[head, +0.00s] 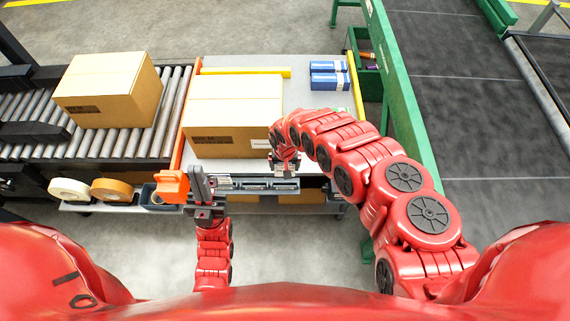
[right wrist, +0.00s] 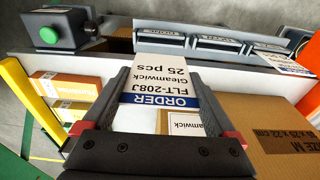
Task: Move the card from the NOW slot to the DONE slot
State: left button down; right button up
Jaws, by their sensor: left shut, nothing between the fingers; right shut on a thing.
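My right gripper (head: 286,172) is shut on a white order card (right wrist: 158,88) with a blue ORDER band, seen between its fingers in the right wrist view. The card reads FLT-208J, Gleamwick, 25 pcs, upside down there. In the head view I cannot make the card out. The grey slot rack (head: 258,185) runs along the table's front edge, just beside my right gripper. Its labelled slots (right wrist: 222,44) show in the right wrist view, apart from the held card; I cannot read the labels surely. My left gripper (head: 199,180) is shut and empty, left of the rack.
Another card (right wrist: 289,63) is at the rack's right end in the wrist view. A large carton (head: 235,115) fills the table's left part. An orange tape dispenser (head: 172,186) stands close to my left gripper. Blue boxes (head: 328,75) lie at the back.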

jog(key=shift+f+b, duration=3.4)
jog(key=shift+f, duration=1.05)
jog(key=o, duration=0.9)
jog(key=shift+r, duration=0.1)
jog(key=r+p, duration=0.5)
jog(key=s+r+p, duration=0.1)
jog(key=r+p, duration=0.4)
jog(key=r, duration=0.1)
jog(key=s+r+p, duration=0.1)
jog(key=r+p, duration=0.5)
jog(key=shift+s, duration=0.1)
